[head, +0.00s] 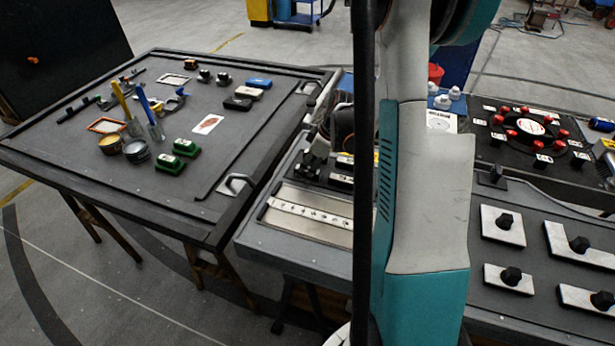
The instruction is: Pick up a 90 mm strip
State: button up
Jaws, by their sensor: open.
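No label reading 90 mm can be made out, so I cannot tell which piece is the 90 mm strip. Pale flat pieces with black knobs lie on the grey bench at the right: one at the upper left (491,232), a longer one at the upper right (594,257), a short one at the lower left (493,281) and one at the lower right, cut by the picture edge (573,295). A long pale strip with several small marks (312,213) lies on a metal plate at the bench's left. My teal and white arm hides the middle of the bench. My gripper cannot be made out.
A dark table (110,195) at the left carries brushes, tins (137,151), green blocks (171,163), a blue block (258,82) and a white card (207,124). A black board with a ring of red knobs (493,151) stands at the back right. Floor is open at the lower left.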

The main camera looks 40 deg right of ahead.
jog(key=shift+f, duration=0.35)
dwell(0.4)
jog(key=c, duration=1.1)
